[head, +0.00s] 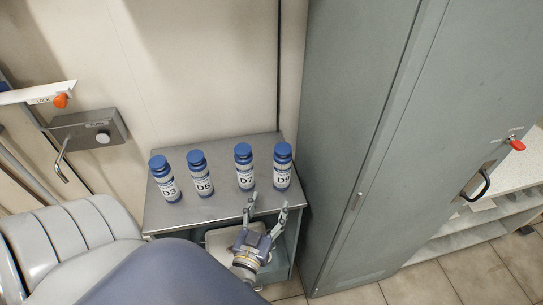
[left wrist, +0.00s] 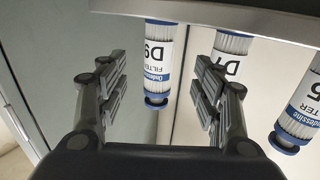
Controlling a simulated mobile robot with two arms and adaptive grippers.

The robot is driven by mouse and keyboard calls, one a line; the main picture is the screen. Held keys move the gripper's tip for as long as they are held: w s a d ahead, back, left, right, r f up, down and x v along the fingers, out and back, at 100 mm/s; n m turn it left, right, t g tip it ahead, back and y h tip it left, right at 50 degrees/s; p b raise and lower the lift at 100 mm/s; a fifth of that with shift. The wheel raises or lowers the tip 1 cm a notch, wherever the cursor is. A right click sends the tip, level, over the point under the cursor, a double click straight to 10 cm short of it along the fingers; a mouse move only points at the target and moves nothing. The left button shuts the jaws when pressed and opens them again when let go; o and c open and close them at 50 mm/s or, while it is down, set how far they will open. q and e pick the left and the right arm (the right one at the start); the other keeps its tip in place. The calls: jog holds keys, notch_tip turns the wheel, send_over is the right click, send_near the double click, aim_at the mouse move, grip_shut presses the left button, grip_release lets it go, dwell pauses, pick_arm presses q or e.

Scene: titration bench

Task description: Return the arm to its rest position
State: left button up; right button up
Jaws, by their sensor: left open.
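My left gripper (head: 267,207) is open and empty at the front edge of the small metal table, in front of the bottles labelled D7 (head: 244,168) and D9 (head: 282,168). In the left wrist view its two fingers (left wrist: 163,85) stand apart with nothing gripped. That view shows the table upside down, with D9 (left wrist: 159,58) seen between the fingers and apart from them. D7 (left wrist: 232,45) is partly hidden behind the right finger. My right gripper is in neither view.
The metal table (head: 217,207) also bears upright bottles D3 (head: 164,180) and D5 (head: 200,174). A tall grey cabinet (head: 350,130) stands close on its right. A wall lies behind, with a door handle (head: 62,160) at left. Open floor (head: 470,275) shows at lower right.

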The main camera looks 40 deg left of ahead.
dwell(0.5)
pick_arm(q)
jog(key=d+f+m+g+h, duration=0.2)
jog(key=d+m+g+h, duration=0.35)
jog(key=d+h, duration=0.35)
jog(key=s+r+g+y, duration=0.1)
jog(key=s+g+y, duration=0.2)
jog(key=s+g, duration=0.8)
jog(key=s+f+t, duration=0.1)
jog(key=s+f, duration=0.1)
jog(key=f, duration=1.1)
jog(key=s+f+t, duration=0.1)
jog(key=s+f, duration=0.2)
jog(key=f, duration=1.1)
jog(key=s+a+f, duration=0.2)
jog(key=s+f, duration=0.5)
jog(key=s, duration=0.1)
jog(key=s+a+f+g, duration=0.1)
jog(key=s+f, duration=0.7)
jog(key=shift+s+a+f+m, duration=0.25)
jog(key=shift+s+a+m, duration=0.05)
jog(key=shift+a+m, duration=0.1)
